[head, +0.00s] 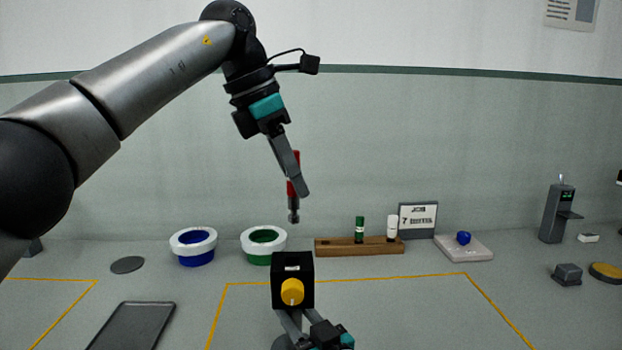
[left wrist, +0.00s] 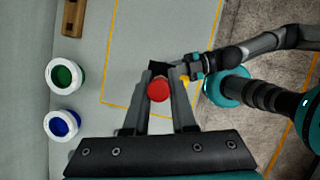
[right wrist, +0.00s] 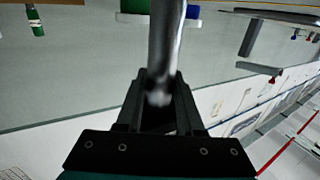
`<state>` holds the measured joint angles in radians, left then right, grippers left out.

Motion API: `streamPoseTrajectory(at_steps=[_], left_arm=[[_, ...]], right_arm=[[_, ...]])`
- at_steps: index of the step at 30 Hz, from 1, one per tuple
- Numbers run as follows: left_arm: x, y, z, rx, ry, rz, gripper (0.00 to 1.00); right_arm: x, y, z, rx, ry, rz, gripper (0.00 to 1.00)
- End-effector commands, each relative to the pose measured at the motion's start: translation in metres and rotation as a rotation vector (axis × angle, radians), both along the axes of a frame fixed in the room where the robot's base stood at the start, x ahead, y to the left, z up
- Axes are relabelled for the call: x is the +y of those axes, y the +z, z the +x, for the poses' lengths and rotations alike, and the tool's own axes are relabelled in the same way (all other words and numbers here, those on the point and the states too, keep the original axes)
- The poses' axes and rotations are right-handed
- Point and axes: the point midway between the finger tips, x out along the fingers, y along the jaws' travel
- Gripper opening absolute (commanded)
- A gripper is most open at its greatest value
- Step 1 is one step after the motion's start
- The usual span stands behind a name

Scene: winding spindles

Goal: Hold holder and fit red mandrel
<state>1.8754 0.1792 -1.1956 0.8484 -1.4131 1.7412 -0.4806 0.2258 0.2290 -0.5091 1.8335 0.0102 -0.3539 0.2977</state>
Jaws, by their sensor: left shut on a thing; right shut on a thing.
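The red mandrel (head: 293,188) hangs roughly upright, its grey metal tip pointing down. My left gripper (head: 297,183) is shut on it. The mandrel's round red end (left wrist: 159,90) faces the camera in the left wrist view. The black holder (head: 292,264), a block with a yellow knob (head: 292,291), is below the mandrel, with a visible gap between them. My right gripper (head: 297,316) is shut on the holder from the near side. In the right wrist view a blurred grey post (right wrist: 165,50) runs to the holder between the fingers. The holder's top opening is not clearly visible.
Behind stand a white-and-blue bin (head: 194,246), a white-and-green bin (head: 263,244) and a wooden rack (head: 330,247) with green and white spindles. A dark tray (head: 132,325) lies at left. A pad with a blue knob (head: 463,247) is at right. The yellow-outlined area is mostly clear.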

Motion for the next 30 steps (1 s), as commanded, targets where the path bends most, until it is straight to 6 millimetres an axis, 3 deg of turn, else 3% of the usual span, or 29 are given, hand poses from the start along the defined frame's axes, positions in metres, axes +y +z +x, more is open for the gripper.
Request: streamPoseTrajectory(at_steps=[17,30], left_arm=[[0.004,-0.003,0.006,-0.001,0.065,-0.004,0.0],[0.005,-0.041,0.006,0.0,0.064,-0.002,0.0]], right_arm=[[0.0,-0.002,0.0,0.004,0.0,-0.002,0.0],[0.0,-0.001,0.0,0.003,0.0,-0.001,0.0]])
